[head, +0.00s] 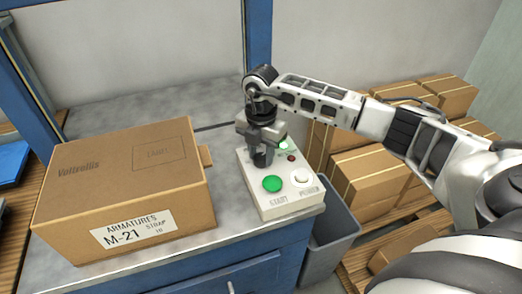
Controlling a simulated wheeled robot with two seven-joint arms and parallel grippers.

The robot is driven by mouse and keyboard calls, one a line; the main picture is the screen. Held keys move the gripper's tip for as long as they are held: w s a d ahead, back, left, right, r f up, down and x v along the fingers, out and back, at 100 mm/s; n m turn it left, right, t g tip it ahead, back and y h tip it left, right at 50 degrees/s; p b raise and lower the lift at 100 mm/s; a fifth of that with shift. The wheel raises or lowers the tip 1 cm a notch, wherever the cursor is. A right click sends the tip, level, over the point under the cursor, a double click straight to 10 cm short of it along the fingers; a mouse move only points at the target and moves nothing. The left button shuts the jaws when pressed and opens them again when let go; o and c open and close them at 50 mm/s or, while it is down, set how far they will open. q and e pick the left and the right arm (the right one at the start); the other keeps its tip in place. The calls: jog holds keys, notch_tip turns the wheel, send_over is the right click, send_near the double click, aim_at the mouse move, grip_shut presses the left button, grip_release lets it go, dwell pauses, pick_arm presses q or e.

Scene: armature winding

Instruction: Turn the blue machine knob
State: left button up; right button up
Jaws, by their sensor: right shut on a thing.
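A pale control box (285,209) sits at the right end of the grey bench top. It carries a green START button (272,184), a white POWER button (301,175), a small red light (291,158) and a green light (283,145). My right gripper (262,161) points straight down onto the box's upper left part. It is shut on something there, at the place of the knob. The gripper hides the knob, so its blue colour and turn angle do not show. My left gripper is out of view.
A large cardboard box (130,185) labelled ARMATURES M-21 stands just left of the control box. A grey bin (330,240) stands beside the bench. Several cartons (372,180) lie on slatted wood at the right. Blue frame posts (257,35) rise behind.

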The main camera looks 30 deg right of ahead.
aim_at(261, 156)
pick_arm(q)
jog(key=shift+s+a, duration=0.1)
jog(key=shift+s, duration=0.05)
pick_arm(e)
jog(key=shift+w+m, duration=0.1)
jog(key=shift+m, duration=0.2)
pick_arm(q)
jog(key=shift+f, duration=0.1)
pick_arm(e)
jog(key=o, duration=1)
jog(key=shift+c, duration=0.2)
pick_arm(q)
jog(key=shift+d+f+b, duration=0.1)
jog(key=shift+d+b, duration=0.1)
jog(key=shift+b, duration=0.5)
pick_arm(e)
notch_tip(261, 156, up, 16)
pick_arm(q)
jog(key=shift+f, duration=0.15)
